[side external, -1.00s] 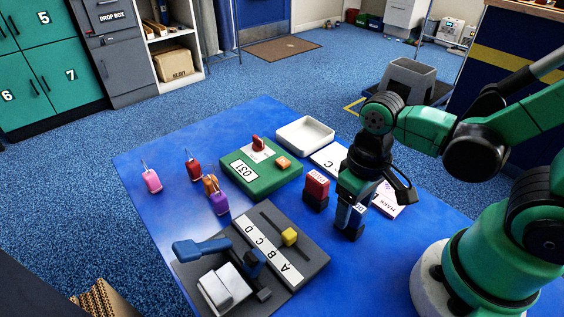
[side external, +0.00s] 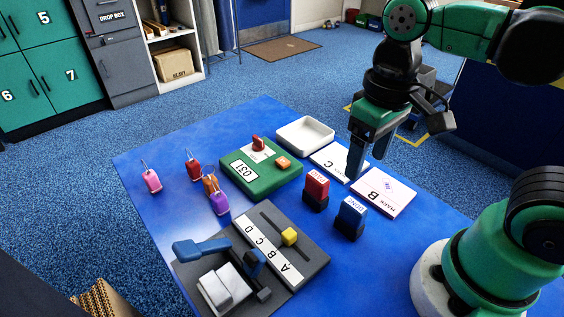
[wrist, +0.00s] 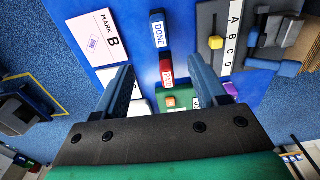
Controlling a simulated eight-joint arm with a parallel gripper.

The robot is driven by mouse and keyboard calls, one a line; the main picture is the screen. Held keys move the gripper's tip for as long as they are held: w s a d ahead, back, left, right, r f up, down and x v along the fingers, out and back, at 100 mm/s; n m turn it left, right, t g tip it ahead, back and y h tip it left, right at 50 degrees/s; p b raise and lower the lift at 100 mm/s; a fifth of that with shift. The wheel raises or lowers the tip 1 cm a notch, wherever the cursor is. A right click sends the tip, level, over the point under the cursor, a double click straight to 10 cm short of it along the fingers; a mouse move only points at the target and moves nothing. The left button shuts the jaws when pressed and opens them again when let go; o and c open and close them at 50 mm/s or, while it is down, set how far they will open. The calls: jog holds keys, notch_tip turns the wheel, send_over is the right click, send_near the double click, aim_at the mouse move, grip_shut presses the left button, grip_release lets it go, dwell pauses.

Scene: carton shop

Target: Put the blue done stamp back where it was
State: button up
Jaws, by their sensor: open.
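The blue DONE stamp (side external: 350,217) stands upright on the blue table, just right of and in front of the red stamp (side external: 316,189). It also shows in the wrist view (wrist: 158,30), near the top middle, with the red stamp (wrist: 166,72) below it. My gripper (side external: 368,162) is open and empty, raised above the table over the cards behind the blue stamp. In the wrist view its two fingers (wrist: 163,82) are spread wide, with nothing held between them.
The MARK B card (side external: 384,191) and C card (side external: 338,162) lie behind the stamps. A white tray (side external: 305,134), a green box (side external: 262,168) with a red knob, a grey slider device (side external: 300,262) and several coloured padlock-like tags (side external: 152,181) occupy the table.

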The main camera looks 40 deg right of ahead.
jog(key=w+d+t, duration=0.3)
jog(key=w+t, duration=0.3)
jog(key=w, duration=0.1)
jog(key=shift+f+t, duration=0.4)
jog(key=shift+f, duration=0.05)
jog(key=shift+d, duration=0.1)
dwell(0.4)
